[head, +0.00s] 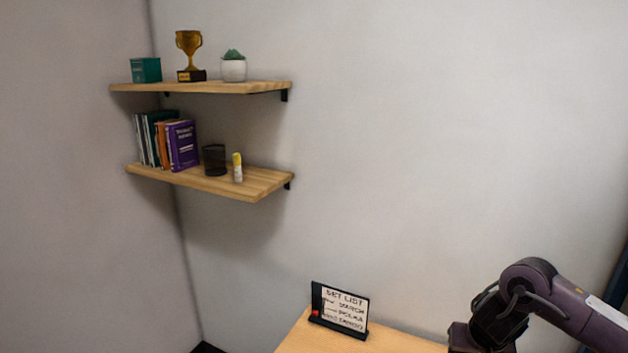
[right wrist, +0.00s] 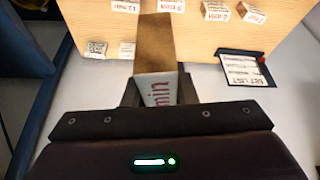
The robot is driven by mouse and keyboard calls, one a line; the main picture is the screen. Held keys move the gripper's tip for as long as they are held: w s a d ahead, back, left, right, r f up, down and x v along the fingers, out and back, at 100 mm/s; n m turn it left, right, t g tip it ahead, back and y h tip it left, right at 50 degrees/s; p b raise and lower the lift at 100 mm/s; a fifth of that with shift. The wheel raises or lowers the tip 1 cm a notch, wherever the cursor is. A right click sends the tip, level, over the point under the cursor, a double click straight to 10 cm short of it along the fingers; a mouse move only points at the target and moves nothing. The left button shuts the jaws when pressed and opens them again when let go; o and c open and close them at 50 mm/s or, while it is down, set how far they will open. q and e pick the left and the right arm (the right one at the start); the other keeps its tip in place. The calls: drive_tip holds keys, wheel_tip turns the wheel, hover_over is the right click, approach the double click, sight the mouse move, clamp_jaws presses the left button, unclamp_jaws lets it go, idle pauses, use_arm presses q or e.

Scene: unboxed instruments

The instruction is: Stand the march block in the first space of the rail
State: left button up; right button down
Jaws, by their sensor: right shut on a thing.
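My right gripper (right wrist: 158,92) is shut on a block (right wrist: 158,88) with a brown side and a white face. Red lettering ending in "min" shows on that face; I cannot read the word march on it. Several small white-faced blocks lie on the wooden table (right wrist: 200,45), among them one at the top right (right wrist: 250,13) and one at the left (right wrist: 96,48). Their labels are too small to read surely. My left gripper is not in view.
A black-framed set list sign (head: 340,310) stands on the table; it also shows in the right wrist view (right wrist: 245,70). Two wall shelves, upper (head: 215,88) and lower (head: 250,183), hold books, a trophy, a plant and small items, above the table.

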drive_tip(key=a+r+n+y, duration=0.1)
drive_tip(key=a+r+n, duration=0.3)
drive_tip(key=a, duration=1)
drive_tip(key=s+a+r, duration=0.2)
drive_tip(key=s+a, duration=0.1)
drive_tip(key=s, duration=0.4)
wheel_tip(320, 180, down, 12)
drive_tip(key=b, duration=1.2)
drive_tip(key=shift+w+d+r+y, duration=0.15)
drive_tip(key=shift+w+d+y, duration=0.05)
drive_tip(key=shift+y, duration=0.1)
drive_tip(key=shift+r, duration=0.1)
